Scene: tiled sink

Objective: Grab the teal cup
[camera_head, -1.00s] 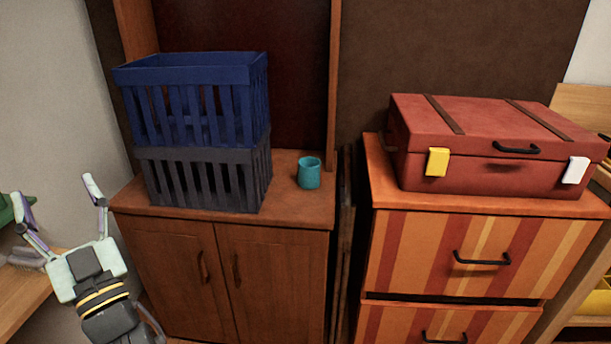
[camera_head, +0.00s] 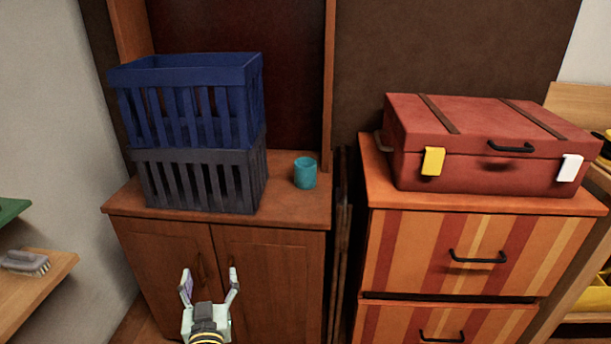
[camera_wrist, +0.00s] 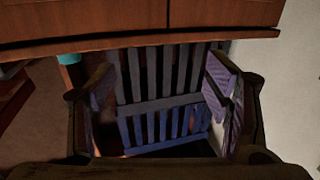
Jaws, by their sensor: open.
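The teal cup (camera_head: 305,172) stands upright on the brown wooden cabinet (camera_head: 285,215), near the right end of its top. In the wrist view a small piece of the cup (camera_wrist: 69,59) shows at the left, just past the cabinet's edge. My gripper (camera_head: 210,277) is open and empty in front of the cabinet doors, below the top and to the left of the cup. Its two fingers also show in the wrist view (camera_wrist: 165,95), spread apart with the crates seen between them.
A blue slatted crate (camera_head: 190,100) sits on a dark grey crate (camera_head: 200,182), left of the cup. A red suitcase (camera_head: 490,148) lies on the striped drawer unit (camera_head: 420,250) at right. A brush (camera_head: 25,262) lies on a shelf at left. Between crates and cup is bare cabinet top.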

